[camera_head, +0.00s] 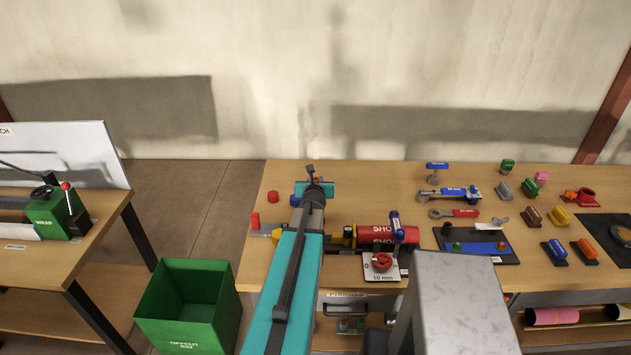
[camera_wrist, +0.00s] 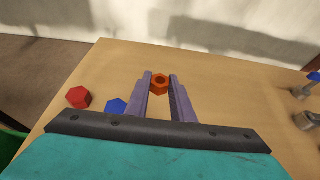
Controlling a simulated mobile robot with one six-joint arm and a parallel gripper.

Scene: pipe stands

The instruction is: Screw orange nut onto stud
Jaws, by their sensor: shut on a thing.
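My gripper (camera_wrist: 161,80) is shut on the orange nut (camera_wrist: 159,83), which sits between the two fingertips with its hole showing in the wrist view. Whether the nut touches the table or is lifted cannot be told. In the head view my arm reaches over the left part of the bench, and the orange nut cannot be made out there. A dark board with a blue strip (camera_head: 480,247) and short upright pieces lies right of the middle. I cannot tell which piece is the stud.
A red hex nut (camera_wrist: 78,97) and a blue nut (camera_wrist: 116,106) lie left of my gripper. Wrenches (camera_head: 450,194) and several coloured blocks (camera_head: 560,215) fill the right. A green bin (camera_head: 187,300) stands on the floor.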

